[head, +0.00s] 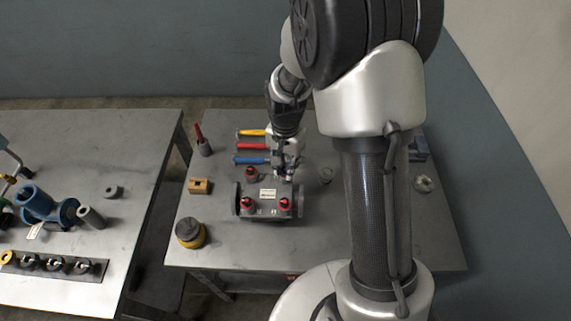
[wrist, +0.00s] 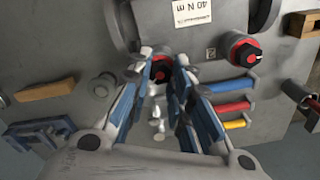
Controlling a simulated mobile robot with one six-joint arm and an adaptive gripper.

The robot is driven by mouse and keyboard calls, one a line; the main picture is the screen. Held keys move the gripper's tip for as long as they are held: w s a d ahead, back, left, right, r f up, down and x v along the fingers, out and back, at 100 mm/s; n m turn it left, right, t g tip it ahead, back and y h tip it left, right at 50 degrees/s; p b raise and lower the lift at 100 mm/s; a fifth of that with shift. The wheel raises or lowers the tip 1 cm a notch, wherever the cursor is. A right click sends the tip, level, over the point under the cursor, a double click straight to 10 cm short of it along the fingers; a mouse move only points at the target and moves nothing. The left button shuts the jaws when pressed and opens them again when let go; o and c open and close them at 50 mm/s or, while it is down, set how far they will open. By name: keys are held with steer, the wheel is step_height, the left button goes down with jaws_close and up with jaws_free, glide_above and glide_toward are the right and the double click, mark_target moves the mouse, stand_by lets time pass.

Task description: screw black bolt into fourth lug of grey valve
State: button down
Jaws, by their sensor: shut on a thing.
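The grey valve (head: 268,208) lies on the right table, with a white label on its top that reads 40 N m in the wrist view (wrist: 190,12). Bolts with red collars and dark heads stand at its back left lug (head: 250,172), front left lug (head: 246,204) and front right lug (head: 285,206). My gripper (head: 283,174) is at the back right lug, pointing down. In the wrist view its fingers (wrist: 161,72) are shut around the black bolt (wrist: 160,68), which shows a red ring beside the valve. How deep the bolt sits is hidden by the fingers.
Blue (head: 250,160), red (head: 252,146) and yellow (head: 252,132) handled tools lie behind the valve. A wooden block (head: 200,186) and a yellow-black round object (head: 190,233) are at left. A small ring (head: 325,175) lies right of my gripper. The left table holds a blue valve (head: 45,205).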

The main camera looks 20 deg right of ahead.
steer(key=m, duration=0.7)
steer(key=shift+m, duration=0.3)
steer(key=c, duration=1.6)
jaws_free()
steer(key=n, duration=0.5)
steer(key=shift+n, duration=0.3)
steer(key=n, duration=1.2)
steer(key=shift+p, duration=0.35)
steer(key=n, duration=0.6)
